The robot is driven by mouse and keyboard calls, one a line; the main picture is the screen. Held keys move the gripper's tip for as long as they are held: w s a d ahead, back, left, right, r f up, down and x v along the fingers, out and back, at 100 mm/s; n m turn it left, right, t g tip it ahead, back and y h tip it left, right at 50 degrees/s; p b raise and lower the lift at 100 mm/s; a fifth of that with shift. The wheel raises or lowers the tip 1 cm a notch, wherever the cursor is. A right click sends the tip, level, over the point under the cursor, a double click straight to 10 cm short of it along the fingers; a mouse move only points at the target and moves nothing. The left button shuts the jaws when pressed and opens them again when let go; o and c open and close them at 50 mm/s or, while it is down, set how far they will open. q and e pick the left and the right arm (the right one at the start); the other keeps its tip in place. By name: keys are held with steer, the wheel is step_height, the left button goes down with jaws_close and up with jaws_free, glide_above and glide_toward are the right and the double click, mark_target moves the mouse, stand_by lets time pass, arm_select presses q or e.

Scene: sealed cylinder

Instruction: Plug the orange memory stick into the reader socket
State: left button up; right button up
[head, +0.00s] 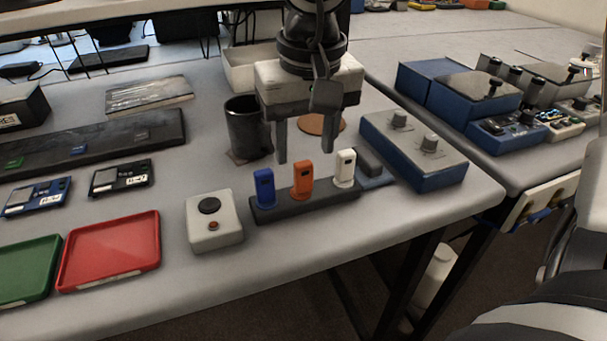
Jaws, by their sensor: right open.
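The orange memory stick (302,179) stands upright in a dark holder strip (325,199), between a blue stick (264,187) and a white stick (345,168). My right gripper (317,148) points down with its fingers apart and nothing between them. It is above and behind the holder, close to the orange stick in the picture, without clear contact. I cannot tell for sure which thing is the reader socket. A white box (213,221) with a round black top part and a small orange-brown spot stands left of the holder. My left gripper is not in view.
A blue box with grey knobs (412,150) stands right of the holder, near the table's right edge. A black cup (246,128) stands behind. A red tray (111,251) and a green tray (27,270) lie at the front left. Bare table lies in front of the holder.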

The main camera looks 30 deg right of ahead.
mark_target(304, 163)
step_height(304, 163, down, 5)
steer(key=shift+w+r, duration=0.15)
steer(key=shift+r, duration=0.05)
steer(key=c, duration=1)
